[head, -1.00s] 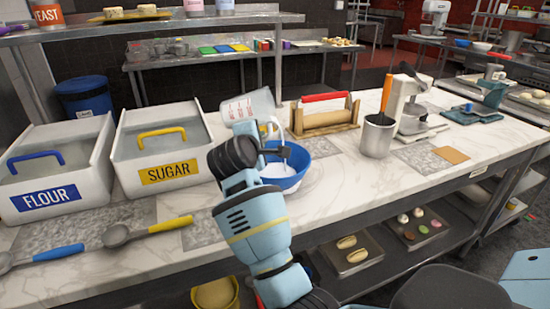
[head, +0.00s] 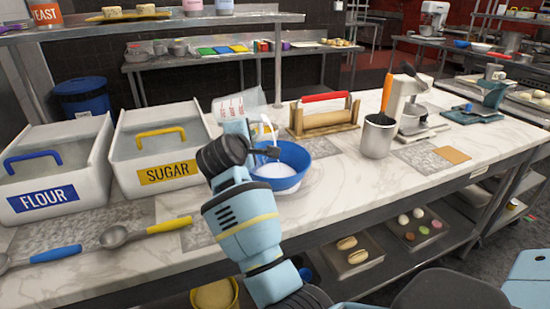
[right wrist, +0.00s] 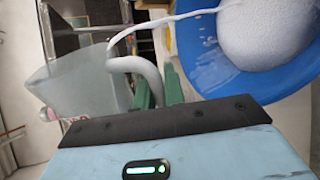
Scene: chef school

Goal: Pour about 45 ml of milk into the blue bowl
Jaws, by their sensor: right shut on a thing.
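A clear measuring jug (head: 232,106) with red markings is tilted beside and above the blue bowl (head: 290,182) in the head view. My right gripper (right wrist: 158,92) is shut on the jug's pale handle (right wrist: 146,72). In the right wrist view a thin white stream of milk (right wrist: 180,17) runs from the jug (right wrist: 75,85) into the blue bowl (right wrist: 225,80). My right arm hides the bowl's left side in the head view. My left gripper is not in view.
Flour (head: 88,195) and sugar (head: 190,160) bins stand left of the bowl. A metal utensil holder (head: 377,138) stands to the right. Spoons (head: 120,237) lie front left.

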